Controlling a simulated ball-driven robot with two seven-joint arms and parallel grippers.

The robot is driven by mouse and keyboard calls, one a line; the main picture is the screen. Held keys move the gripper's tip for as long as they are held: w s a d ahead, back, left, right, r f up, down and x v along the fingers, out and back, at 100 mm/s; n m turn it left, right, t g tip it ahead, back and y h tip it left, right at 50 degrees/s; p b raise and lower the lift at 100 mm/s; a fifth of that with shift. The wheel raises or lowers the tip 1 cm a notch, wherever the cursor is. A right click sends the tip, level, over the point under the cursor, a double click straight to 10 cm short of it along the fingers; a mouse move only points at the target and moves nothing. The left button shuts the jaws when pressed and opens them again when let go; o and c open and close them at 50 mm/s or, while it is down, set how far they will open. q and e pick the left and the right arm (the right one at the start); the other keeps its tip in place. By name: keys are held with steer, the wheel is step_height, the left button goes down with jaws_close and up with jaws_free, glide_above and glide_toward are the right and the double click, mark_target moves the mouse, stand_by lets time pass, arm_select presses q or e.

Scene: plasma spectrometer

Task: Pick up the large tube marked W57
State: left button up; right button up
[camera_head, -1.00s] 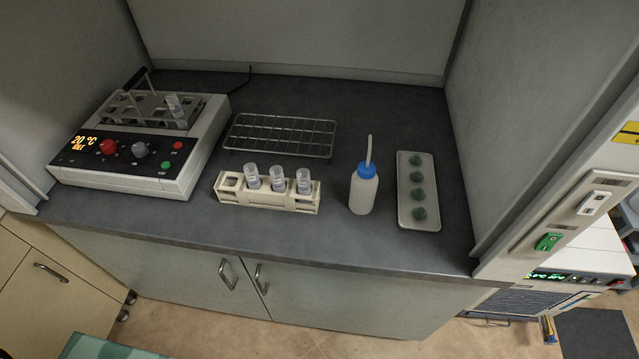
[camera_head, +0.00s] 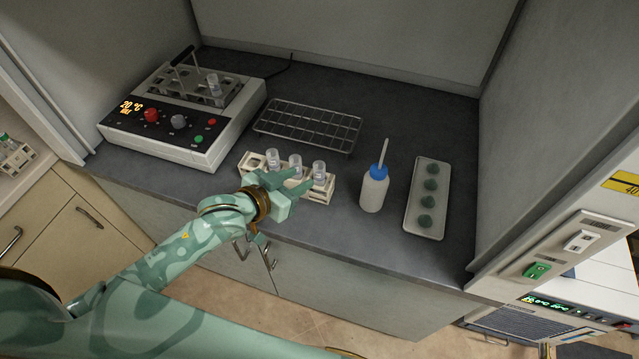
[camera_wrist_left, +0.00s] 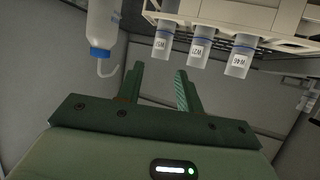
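Three clear tubes with white labels stand in the cream rack (camera_head: 318,198): a left tube (camera_head: 272,158), a middle tube (camera_head: 295,165) and a right tube (camera_head: 319,172). Another tube (camera_head: 214,86) stands in the heating bath's metal rack. In the left wrist view, the rack's tubes (camera_wrist_left: 162,42), (camera_wrist_left: 200,46) and (camera_wrist_left: 240,56) appear upside down; their labels are too small to read surely, so I cannot tell which is W57. My left gripper (camera_head: 289,181) is in front of the cream rack, partly hiding it. Its fingers (camera_wrist_left: 159,72) are apart and empty. My right gripper is not in view.
A wash bottle with a blue cap (camera_head: 374,190) stands right of the rack. A tray of green stoppers (camera_head: 412,219) lies beyond it. An empty wire rack (camera_head: 307,125) is behind. The heating bath (camera_head: 170,145) stands at left. Bare counter lies at the back right.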

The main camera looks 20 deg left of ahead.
mark_target(315, 171)
arm_select(q)
steer(key=x, duration=0.3)
steer(key=shift+w+d+f+b, duration=0.15)
steer(key=shift+w+f+b, duration=0.1)
steer(key=shift+w+b, duration=0.05)
steer(key=x, duration=0.2)
steer(key=b+x, duration=0.1)
steer(key=x, duration=0.1)
steer(key=shift+w+f, duration=0.2)
steer(key=shift+f, duration=0.1)
steer(key=shift+w+d+f, duration=0.15)
steer(key=shift+w, duration=0.25)
steer(key=shift+s, duration=0.1)
steer(key=shift+c, duration=0.4)
jaws_close()
